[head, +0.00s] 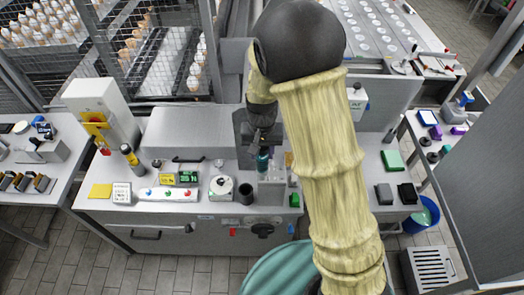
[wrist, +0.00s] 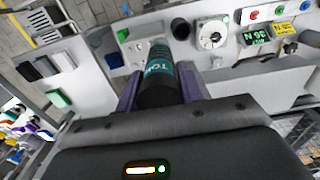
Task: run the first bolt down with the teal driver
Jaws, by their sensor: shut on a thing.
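My gripper (head: 262,146) is shut on the teal driver (head: 262,162) over the workbench. In the wrist view the purple fingers of my gripper (wrist: 161,78) stand on either side of the driver (wrist: 159,62), which has a teal band with pale lettering and a black lower body. The driver points away from the wrist toward the bench. A pale grey stand (head: 271,193) is just below the driver in the head view; I cannot tell if they touch. No bolt can be made out clearly in either view; the driver's tip is hidden.
A dark cup (head: 246,194) and a white round dial device (head: 221,187) stand left of the stand. A small green block (head: 294,200) is close on the right.

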